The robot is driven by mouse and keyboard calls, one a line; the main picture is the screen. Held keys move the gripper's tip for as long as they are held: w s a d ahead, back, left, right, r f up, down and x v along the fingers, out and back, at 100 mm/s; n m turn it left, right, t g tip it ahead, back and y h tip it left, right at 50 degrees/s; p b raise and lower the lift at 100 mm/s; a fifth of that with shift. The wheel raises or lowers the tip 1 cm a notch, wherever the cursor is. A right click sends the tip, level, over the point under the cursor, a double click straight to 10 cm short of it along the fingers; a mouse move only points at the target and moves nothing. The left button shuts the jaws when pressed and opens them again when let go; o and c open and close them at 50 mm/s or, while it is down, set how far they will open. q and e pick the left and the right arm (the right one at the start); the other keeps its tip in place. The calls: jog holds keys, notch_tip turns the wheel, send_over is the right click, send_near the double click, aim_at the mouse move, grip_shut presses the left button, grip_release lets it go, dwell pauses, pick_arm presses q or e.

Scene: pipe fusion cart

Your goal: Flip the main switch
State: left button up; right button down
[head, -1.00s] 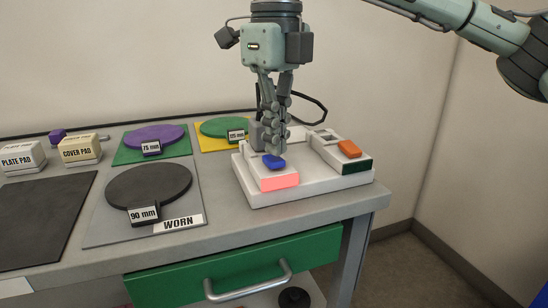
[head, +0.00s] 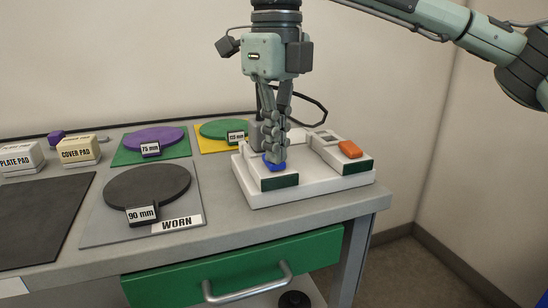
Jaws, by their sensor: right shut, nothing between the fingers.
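A white switch base (head: 310,190) on the right end of the cart top carries two units. The left unit has a blue rocker (head: 274,169) and a dark front panel (head: 280,182). The right unit has an orange rocker (head: 350,149) and a dark green front panel (head: 357,165). No label shows which one is the main switch. My right gripper (head: 276,158) points down, shut and empty, with its fingertips at the blue rocker, seemingly touching it and hiding part of it. My left gripper is not in view.
A 90 mm black disc (head: 148,187) lies on a grey plate marked WORN, left of the base. Purple (head: 153,138) and green (head: 225,129) discs lie behind. Pad boxes (head: 78,150) stand far left. A green drawer (head: 235,265) is below. A black cable loops behind the gripper.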

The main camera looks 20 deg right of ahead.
jog(key=shift+r+p, duration=2.6)
jog(key=shift+r, duration=0.8)
